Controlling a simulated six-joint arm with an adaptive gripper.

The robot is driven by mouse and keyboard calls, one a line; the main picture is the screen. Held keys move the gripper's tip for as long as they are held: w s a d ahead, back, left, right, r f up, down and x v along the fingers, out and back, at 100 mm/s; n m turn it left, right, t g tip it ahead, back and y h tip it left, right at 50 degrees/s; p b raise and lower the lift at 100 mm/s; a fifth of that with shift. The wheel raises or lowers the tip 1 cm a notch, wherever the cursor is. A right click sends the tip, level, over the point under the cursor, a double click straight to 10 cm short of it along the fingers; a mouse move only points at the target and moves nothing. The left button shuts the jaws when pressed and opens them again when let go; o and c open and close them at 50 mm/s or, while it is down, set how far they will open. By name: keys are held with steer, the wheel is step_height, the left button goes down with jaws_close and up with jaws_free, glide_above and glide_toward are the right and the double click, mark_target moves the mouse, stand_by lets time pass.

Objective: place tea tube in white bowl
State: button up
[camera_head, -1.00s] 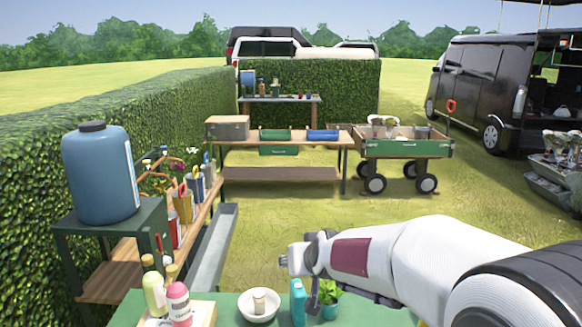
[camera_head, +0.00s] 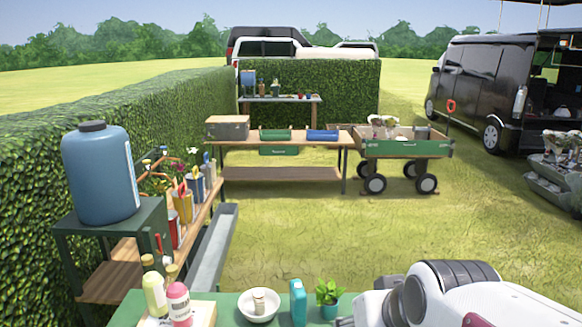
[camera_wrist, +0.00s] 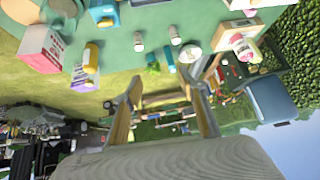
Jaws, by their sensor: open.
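The white bowl (camera_head: 258,312) stands on the green table in the head view. A small beige cylinder with a pale top (camera_head: 259,297) stands in it; it may be the tea tube, but I cannot tell for sure. The bowl also shows, small, in the wrist view (camera_wrist: 192,63). Two other small cylinders, one (camera_wrist: 138,41) and another (camera_wrist: 174,36), stand on the table in the wrist view; I cannot tell whether either is the tea tube. My gripper (camera_wrist: 165,92) is open, its fingers apart with nothing between them, away from the table objects.
A teal box (camera_head: 298,303) and a potted plant (camera_head: 328,297) stand right of the bowl. Bottles, one pink (camera_head: 179,304), stand in a wooden tray at left. In the wrist view a pink-sided box (camera_wrist: 41,47) and a purple-and-yellow box (camera_wrist: 88,68) stand farther left on the table.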

steer(key=s+d+f+g, duration=0.1)
steer(key=s+d+f, duration=0.1)
steer(key=s, duration=0.6)
steer(key=s+d+f+m+h, duration=0.1)
steer(key=s+d+f, duration=0.1)
steer(key=s, duration=0.7)
steer(key=shift+d+g, duration=0.4)
steer(key=shift+d, duration=0.35)
